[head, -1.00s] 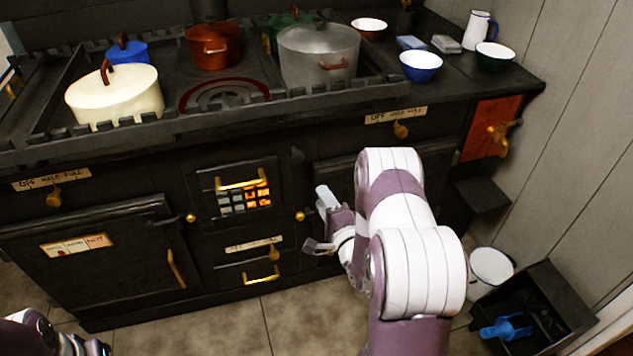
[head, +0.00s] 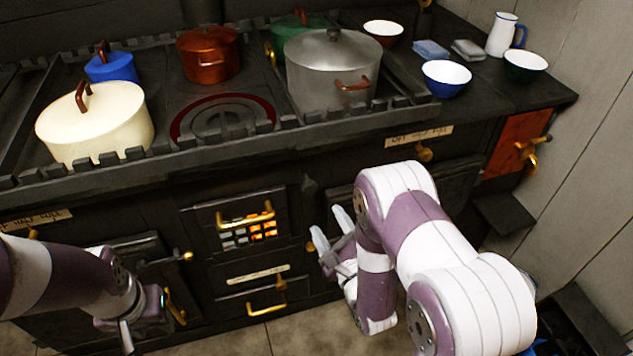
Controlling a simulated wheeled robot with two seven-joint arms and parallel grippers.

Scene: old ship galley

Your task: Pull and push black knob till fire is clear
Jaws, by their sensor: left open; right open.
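The firebox door (head: 207,235) is in the middle of the black stove, with orange embers (head: 262,230) glowing behind its bars. A small dark knob-like shape (head: 309,183) shows faintly to its upper right; I cannot make it out clearly against the black stove front. My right gripper (head: 331,232) is open and empty, to the right of the firebox and below that shape. A small brass knob (head: 310,247) is close by its fingers. My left gripper (head: 142,318) is open at the lower left, in front of the left oven door, apart from the firebox.
A brass drawer handle (head: 266,311) is below the firebox. On the stove top stand a cream pot (head: 95,125), a copper pot (head: 208,57) and a large grey pot (head: 330,75). Bowls and a white jug (head: 503,35) are at the right. A dark box (head: 590,315) is on the floor.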

